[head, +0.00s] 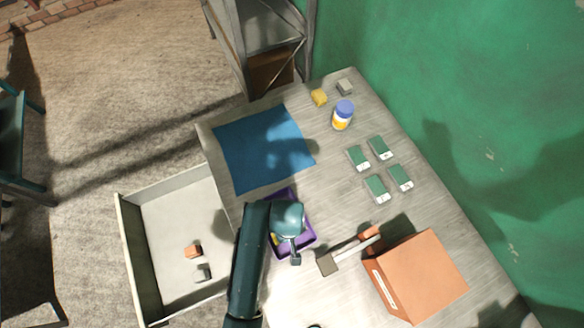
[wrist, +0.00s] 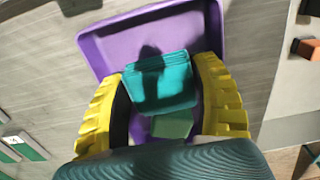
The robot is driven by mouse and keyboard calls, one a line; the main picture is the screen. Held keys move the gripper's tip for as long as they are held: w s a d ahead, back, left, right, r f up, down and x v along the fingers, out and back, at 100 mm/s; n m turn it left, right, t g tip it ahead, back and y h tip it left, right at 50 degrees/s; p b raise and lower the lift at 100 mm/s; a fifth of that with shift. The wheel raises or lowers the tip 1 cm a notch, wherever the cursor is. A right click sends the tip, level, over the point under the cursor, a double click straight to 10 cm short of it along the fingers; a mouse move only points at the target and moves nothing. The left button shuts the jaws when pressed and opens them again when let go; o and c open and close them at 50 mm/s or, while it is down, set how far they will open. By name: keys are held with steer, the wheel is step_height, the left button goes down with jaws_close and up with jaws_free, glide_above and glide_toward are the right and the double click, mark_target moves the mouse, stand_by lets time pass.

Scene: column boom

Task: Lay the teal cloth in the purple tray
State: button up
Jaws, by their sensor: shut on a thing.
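The purple tray (head: 308,242) is on the grey table, partly hidden by my arm in the head view. Its floor and raised rim (wrist: 92,45) show in the wrist view. The folded teal cloth (wrist: 160,84) is between the yellow fingers of my gripper (wrist: 160,70), which is shut on it over the tray. A dark shadow falls on the tray floor beside the cloth. I cannot tell whether the cloth touches the floor. A duller green patch (wrist: 172,126) shows nearer the palm, and I cannot tell what it is. The cloth is hidden in the head view.
A blue mat (head: 264,148) lies behind the tray. Several green-and-white cases (head: 378,148) and a blue-lidded jar (head: 342,115) stand farther back. An open drawer (head: 175,225) holding small blocks juts out left.

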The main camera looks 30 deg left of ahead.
steer(key=shift+w+f, duration=0.15)
steer(key=shift+f, duration=1.95)
steer(key=shift+f+b, duration=0.1)
steer(key=shift+b, duration=0.2)
steer(key=o, duration=0.9)
step_height(320, 180, up, 12)
steer(key=shift+r+p, duration=0.15)
steer(key=shift+p, duration=0.75)
